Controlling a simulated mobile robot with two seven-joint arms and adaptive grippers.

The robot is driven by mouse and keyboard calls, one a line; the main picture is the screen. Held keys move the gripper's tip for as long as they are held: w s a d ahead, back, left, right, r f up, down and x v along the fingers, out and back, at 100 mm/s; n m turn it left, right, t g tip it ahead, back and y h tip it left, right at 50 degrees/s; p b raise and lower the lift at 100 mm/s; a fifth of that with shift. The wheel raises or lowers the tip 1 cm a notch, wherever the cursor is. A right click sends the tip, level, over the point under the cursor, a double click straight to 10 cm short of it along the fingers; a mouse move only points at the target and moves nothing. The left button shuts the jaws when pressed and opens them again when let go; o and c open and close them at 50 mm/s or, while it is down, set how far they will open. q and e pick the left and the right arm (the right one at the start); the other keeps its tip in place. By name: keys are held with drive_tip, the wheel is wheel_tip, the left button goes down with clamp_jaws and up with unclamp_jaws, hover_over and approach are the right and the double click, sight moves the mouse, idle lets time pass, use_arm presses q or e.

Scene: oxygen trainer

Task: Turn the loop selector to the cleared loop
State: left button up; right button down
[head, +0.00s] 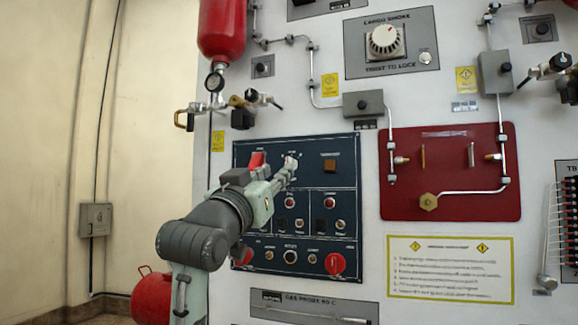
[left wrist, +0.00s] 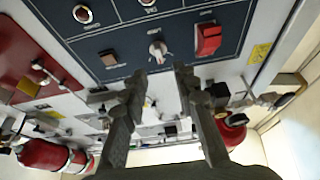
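A dark blue control panel (head: 345,208) is on the white wall board. On its top row, a small pale rotary knob (left wrist: 157,48) sits between a red guarded switch (left wrist: 208,40) and a brown square button (left wrist: 108,58); I take it for the loop selector. Its label is too small to read. My left gripper (head: 283,176) is in front of this top row and partly hides it. In the left wrist view its two dark fingers (left wrist: 158,77) are apart and empty, with the knob just beyond the gap. My right gripper is not in view.
A large white knob (head: 384,40) is on a grey plate above. A red plate (head: 450,203) with tubing is to the right of the panel. A gauge and brass valves (head: 238,103) stick out at the upper left, below a red bottle (head: 222,28).

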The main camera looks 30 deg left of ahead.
sight(288, 162)
use_arm(q)
drive_tip(key=shift+x, duration=3.15)
clamp_jaws()
